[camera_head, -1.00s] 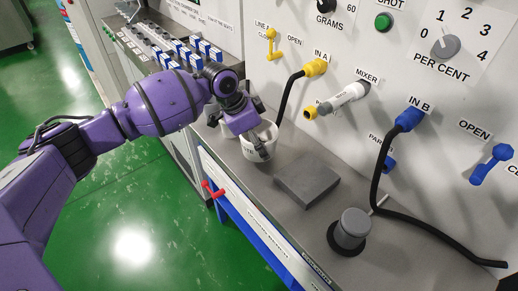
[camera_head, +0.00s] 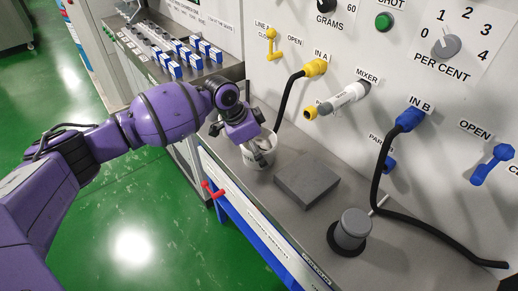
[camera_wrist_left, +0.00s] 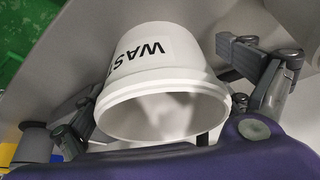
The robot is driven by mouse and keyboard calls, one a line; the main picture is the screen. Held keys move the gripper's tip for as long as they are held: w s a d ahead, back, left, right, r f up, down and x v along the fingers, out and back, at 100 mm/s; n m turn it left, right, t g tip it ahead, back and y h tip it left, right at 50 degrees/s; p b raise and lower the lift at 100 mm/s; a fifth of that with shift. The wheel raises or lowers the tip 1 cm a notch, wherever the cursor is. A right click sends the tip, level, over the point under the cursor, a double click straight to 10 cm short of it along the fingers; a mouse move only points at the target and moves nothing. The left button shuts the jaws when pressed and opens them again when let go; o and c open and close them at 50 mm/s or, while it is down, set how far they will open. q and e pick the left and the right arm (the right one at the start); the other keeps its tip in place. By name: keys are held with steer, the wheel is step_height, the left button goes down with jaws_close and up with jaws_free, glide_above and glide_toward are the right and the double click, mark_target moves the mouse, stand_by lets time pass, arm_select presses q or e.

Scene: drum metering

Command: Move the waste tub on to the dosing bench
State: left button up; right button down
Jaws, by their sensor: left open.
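The white waste tub (camera_head: 262,160) stands upright on the grey steel bench top (camera_head: 290,218), near the wall panel and below the IN A hose. In the left wrist view the tub (camera_wrist_left: 185,68) shows its open rim towards me and part of its black label upside down. My left gripper (camera_head: 258,143) is at the tub's top in the head view and hides part of its rim. In the wrist view its open fingers (camera_wrist_left: 160,98) are spread on either side of the tub; whether they touch it I cannot tell. My right gripper is out of view.
A flat grey block (camera_head: 307,180) lies just right of the tub, and a grey round knob-like piece (camera_head: 351,228) stands further along. The black hose (camera_head: 288,100) hangs behind the tub. Blue-and-white small boxes (camera_head: 190,55) stand on a bench at the back left.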

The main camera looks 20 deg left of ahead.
arm_select(q)
steer(key=v, duration=1.2)
steer(key=shift+r+p, duration=0.15)
steer(key=shift+p, duration=0.2)
